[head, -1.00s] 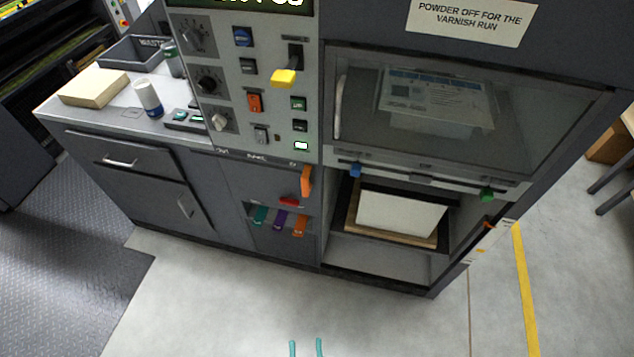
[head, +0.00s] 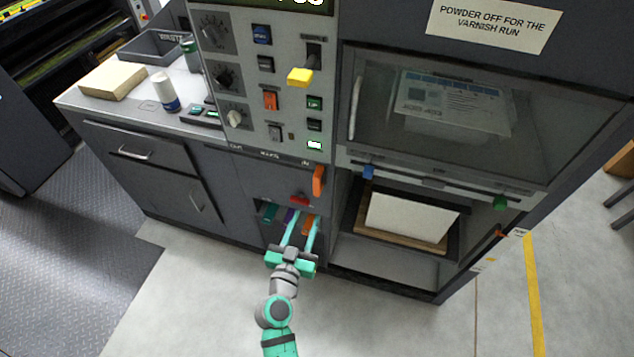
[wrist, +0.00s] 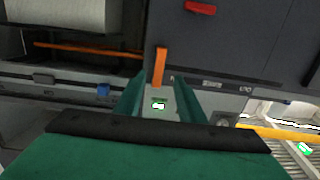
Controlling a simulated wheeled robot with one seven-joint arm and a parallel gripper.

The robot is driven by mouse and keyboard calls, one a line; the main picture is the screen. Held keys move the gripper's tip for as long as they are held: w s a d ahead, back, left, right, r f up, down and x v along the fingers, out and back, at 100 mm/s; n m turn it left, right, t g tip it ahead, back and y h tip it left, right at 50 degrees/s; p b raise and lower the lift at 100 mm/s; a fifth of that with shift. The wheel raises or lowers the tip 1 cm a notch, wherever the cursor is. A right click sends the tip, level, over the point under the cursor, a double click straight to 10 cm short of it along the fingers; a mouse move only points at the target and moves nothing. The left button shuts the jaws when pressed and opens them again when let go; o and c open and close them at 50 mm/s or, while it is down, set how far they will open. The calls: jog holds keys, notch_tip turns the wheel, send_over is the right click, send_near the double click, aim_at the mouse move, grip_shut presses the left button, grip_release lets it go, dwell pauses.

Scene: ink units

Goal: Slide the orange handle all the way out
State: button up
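A small orange handle (head: 307,225) sits at the right end of a low row with a teal handle (head: 269,212) and a purple handle (head: 289,214). A larger upright orange lever (head: 319,181) is above it on the cabinet front; it also shows in the wrist view (wrist: 160,66). In the wrist view my gripper (wrist: 159,98) is open with nothing held, and the low row is not visible.
A red part (head: 299,200) is just above the low row. To the right is an open bay with a white stack (head: 410,220) under a blue knob (head: 368,172) and a green knob (head: 500,203). The floor in front is clear.

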aim_at(316, 185)
jog(key=shift+m+h, duration=0.3)
jog(key=shift+h, duration=0.1)
jog(key=x, duration=0.4)
jog(key=r+x, duration=0.1)
jog(key=x, duration=0.3)
jog(key=r+x, duration=0.1)
jog(key=x, duration=0.4)
jog(key=shift+w+a+r, duration=0.1)
jog(key=shift+a+r, duration=0.15)
grip_shut()
